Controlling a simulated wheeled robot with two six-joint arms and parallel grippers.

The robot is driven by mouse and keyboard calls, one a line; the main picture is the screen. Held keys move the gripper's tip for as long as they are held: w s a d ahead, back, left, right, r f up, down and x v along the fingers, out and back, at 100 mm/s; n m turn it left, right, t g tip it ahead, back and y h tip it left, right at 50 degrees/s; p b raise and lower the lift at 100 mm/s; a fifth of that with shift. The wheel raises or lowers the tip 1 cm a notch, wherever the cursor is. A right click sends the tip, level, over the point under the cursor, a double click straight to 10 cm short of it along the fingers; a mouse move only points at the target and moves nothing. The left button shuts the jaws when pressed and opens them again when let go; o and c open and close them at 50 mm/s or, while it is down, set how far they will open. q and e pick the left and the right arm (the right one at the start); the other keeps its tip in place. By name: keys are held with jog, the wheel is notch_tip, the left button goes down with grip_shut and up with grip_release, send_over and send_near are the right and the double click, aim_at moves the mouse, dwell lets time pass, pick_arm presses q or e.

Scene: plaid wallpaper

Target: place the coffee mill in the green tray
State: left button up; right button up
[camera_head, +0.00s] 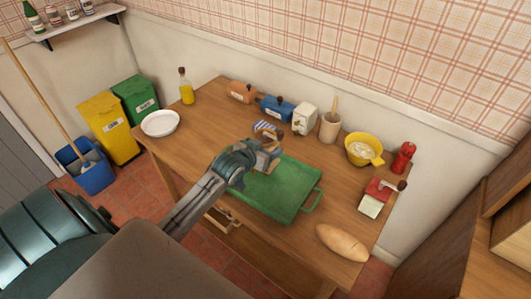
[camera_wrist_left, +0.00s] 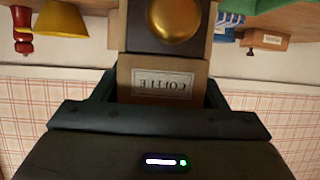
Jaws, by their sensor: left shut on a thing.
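The coffee mill shows in the left wrist view as a wooden box with a "COFFEE" label (camera_wrist_left: 163,82) and a gold dome. My left gripper (camera_wrist_left: 160,105) is shut on it, with a finger on each side of the box. In the head view my left gripper (camera_head: 264,158) is over the far left part of the green tray (camera_head: 285,195). The mill there is small and mostly hidden by the gripper; I cannot tell its exact height above the tray. The visible tray surface is bare. My right gripper is not in view.
A striped item (camera_head: 267,127) lies just behind the tray. A bread loaf (camera_head: 342,243) lies front right. The table's left part is mostly free.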

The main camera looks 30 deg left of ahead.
pick_arm(q)
notch_tip(320, 180, down, 3)
jog(key=shift+s+r+p, duration=0.1)
jog(key=shift+p, duration=0.3)
jog(key=shift+f, duration=0.25)
jog(key=o, duration=1.3)
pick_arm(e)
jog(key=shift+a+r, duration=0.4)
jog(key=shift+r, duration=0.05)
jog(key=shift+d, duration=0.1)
pick_arm(q)
jog(key=shift+r, duration=0.2)
jog(key=shift+s, duration=0.4)
jog(key=b+v, duration=0.1)
jog(key=v, duration=1)
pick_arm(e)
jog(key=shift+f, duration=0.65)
